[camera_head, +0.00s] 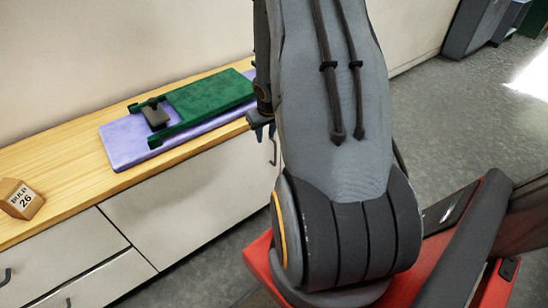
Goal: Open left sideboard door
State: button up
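The sideboard (60,197) runs along the wall, with a light wooden top and white fronts. A wide white door (190,200) sits right of the drawers and looks closed, flush with the front. A dark handle (273,152) shows at the door's right side, close to my arm. My gripper (261,122) is mostly hidden behind my grey arm. Only a small dark part shows at the arm's left edge, just above the handle. I cannot tell whether it touches the handle or how far its fingers are apart.
On the top lie a purple board (122,147) and a green frame-like piece (210,98) with a grey block (155,115). A small wooden calendar block (20,199) stands at the left. White drawers (65,255) have dark handles. Grey floor (440,110) is open at right.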

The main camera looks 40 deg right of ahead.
jog(key=d+f+t+b, duration=0.1)
jog(key=d+f, duration=0.5)
jog(key=f, duration=0.3)
jog(key=b, duration=0.1)
send_over(275, 164)
jog(key=shift+m, duration=0.3)
jog(key=f, duration=0.7)
jog(key=shift+w+d, duration=0.2)
jog(key=shift+d, duration=0.05)
grip_shut()
